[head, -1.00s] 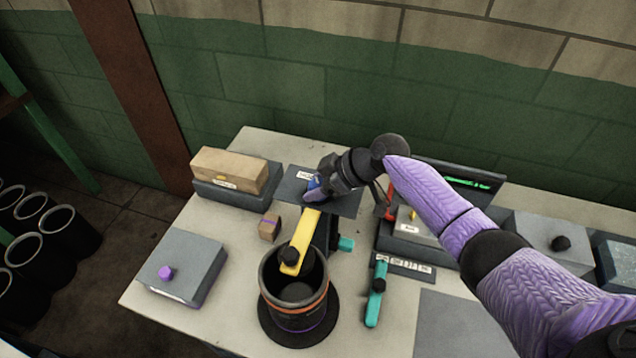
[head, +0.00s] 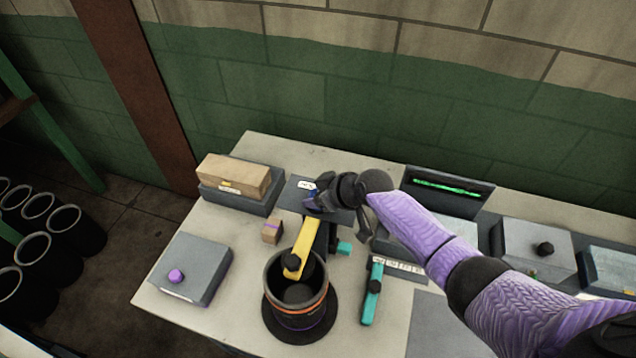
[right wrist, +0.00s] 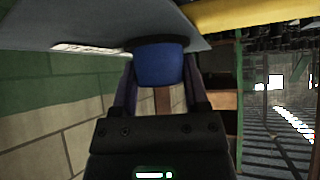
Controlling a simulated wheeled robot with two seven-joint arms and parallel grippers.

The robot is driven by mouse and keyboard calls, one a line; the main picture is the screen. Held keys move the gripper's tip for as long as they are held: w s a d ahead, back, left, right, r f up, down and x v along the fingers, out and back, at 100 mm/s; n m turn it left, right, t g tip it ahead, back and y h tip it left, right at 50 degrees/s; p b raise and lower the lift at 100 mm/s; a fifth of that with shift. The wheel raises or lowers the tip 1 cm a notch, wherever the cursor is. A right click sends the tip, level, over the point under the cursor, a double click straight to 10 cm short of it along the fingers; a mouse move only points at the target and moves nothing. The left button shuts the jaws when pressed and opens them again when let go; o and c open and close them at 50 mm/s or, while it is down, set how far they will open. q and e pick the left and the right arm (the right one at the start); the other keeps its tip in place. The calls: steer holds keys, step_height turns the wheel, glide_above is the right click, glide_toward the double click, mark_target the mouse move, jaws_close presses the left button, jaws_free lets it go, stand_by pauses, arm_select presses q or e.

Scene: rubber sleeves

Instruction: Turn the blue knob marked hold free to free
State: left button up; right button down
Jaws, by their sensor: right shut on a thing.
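The blue knob (right wrist: 159,66) shows in the right wrist view, set on the grey panel (right wrist: 95,22). In the head view my right gripper (head: 313,203) covers the knob on the dark grey panel (head: 298,194) at the back of the table. My right gripper (right wrist: 160,90) is shut on the blue knob, with one finger on each side of it. A white label (right wrist: 85,48) lies on the panel beside the knob; its text is too small to read. The knob's pointing direction is hidden. My left gripper is not in view.
A yellow bar (head: 301,248) reaches from the panel over a dark cup (head: 297,312). A teal lever (head: 371,294), a box with a purple knob (head: 191,270), a cardboard box (head: 233,175) and a screen (head: 447,191) stand around it.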

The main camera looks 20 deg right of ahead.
steer(key=m+h+p, duration=0.1)
steer(key=m+t+p, duration=0.1)
steer(key=p, duration=0.1)
steer(key=shift+a+r+m+h, duration=0.1)
steer(key=shift+r+m+h, duration=0.2)
steer(key=shift+m+h, duration=0.1)
steer(key=shift+f+m+h+p, duration=0.1)
steer(key=shift+m+h+p, duration=0.5)
steer(key=shift+m+p, duration=0.25)
steer(key=shift+f+m+t+h, duration=0.15)
steer(key=shift+m+t+h, duration=0.15)
steer(key=shift+m+h, duration=0.3)
steer(key=shift+m+h+p, duration=0.3)
steer(key=shift+m+h, duration=0.3)
steer(key=shift+m, duration=0.25)
steer(key=shift+f, duration=0.1)
steer(key=shift+c, duration=0.5)
jaws_free()
steer(key=p+v, duration=0.5)
steer(key=v, duration=0.5)
steer(key=shift+p, duration=0.4)
